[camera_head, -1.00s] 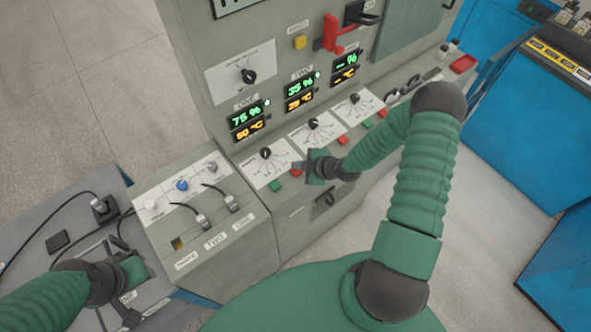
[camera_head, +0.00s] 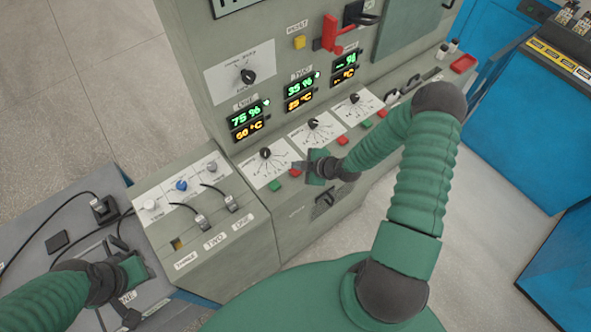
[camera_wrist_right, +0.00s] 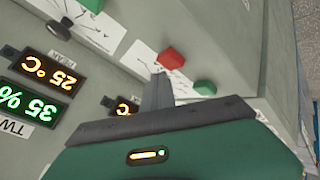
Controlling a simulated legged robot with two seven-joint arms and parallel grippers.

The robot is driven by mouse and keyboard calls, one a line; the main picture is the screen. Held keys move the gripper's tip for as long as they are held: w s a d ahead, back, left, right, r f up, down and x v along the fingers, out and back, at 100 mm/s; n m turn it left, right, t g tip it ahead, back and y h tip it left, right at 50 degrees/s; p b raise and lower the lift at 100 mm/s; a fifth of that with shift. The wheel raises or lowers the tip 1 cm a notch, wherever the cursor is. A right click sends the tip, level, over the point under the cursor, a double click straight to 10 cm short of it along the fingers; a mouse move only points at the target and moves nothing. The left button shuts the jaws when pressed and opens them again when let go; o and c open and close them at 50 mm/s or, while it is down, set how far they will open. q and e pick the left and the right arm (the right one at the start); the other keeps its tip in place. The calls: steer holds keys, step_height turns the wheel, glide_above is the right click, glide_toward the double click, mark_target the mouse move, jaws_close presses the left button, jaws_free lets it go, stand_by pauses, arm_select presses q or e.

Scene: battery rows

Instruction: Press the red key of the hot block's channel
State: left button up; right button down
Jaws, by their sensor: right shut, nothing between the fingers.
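The grey panel (camera_head: 255,215) has display pairs for its channels. Channel ONE's display (camera_head: 248,121) reads 75 % and 60 °C. Below dial ONE are a green key (camera_head: 274,186) and a red key (camera_head: 295,172). My right gripper (camera_head: 300,165) is shut and empty, its tip at that red key. In the right wrist view the red key (camera_wrist_right: 172,58) lies just beyond the fingertips (camera_wrist_right: 162,80); contact cannot be told. My left gripper (camera_head: 133,270) is at lower left, its fingers unclear.
More red and green keys (camera_head: 342,140) run to the right along the ledge. A red lever (camera_head: 335,35) and a yellow button (camera_head: 299,42) are higher up. A side box (camera_head: 195,205) with plugged cables stands left. A blue cabinet (camera_head: 520,110) stands right.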

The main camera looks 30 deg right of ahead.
mark_target(298, 172)
steer(key=shift+f+b, duration=0.35)
steer(key=shift+f+b, duration=0.4)
steer(key=shift+f, duration=0.05)
stand_by(0.6)
steer(key=shift+r, duration=0.1)
steer(key=shift+r+p, duration=0.65)
steer(key=shift+r, duration=0.15)
steer(key=shift+r, duration=0.1)
step_height(298, 172, up, 5)
steer(key=p, duration=0.4)
stand_by(0.6)
